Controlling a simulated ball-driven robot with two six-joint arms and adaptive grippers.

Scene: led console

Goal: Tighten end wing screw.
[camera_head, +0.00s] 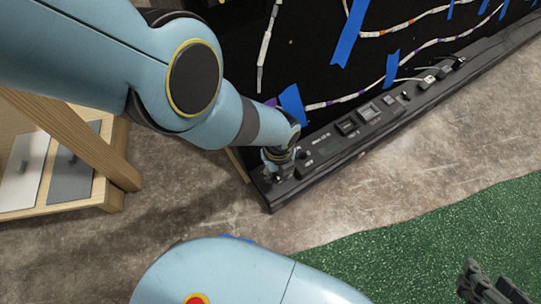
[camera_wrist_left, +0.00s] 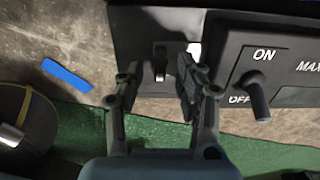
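The wing screw (camera_wrist_left: 159,62) is a small dark upright tab at the end of the black console (camera_head: 375,118), left of the ON/OFF toggle switch (camera_wrist_left: 256,95) in the left wrist view. My left gripper (camera_head: 280,160) is at the console's near left end, and its arm partly covers that end in the head view. In the left wrist view my left gripper (camera_wrist_left: 157,82) has its fingers apart, one on each side of the wing screw, with visible gaps. Whether the fingertips reach its depth is unclear. My right gripper (camera_head: 494,284) is at the lower right, empty, with its fingers apart.
A black panel with LED strips and blue tape (camera_head: 349,34) rises behind the console. A wooden stand (camera_head: 75,165) is at the left. A green mat (camera_head: 440,235) covers the floor at the right. Bare floor lies before the console.

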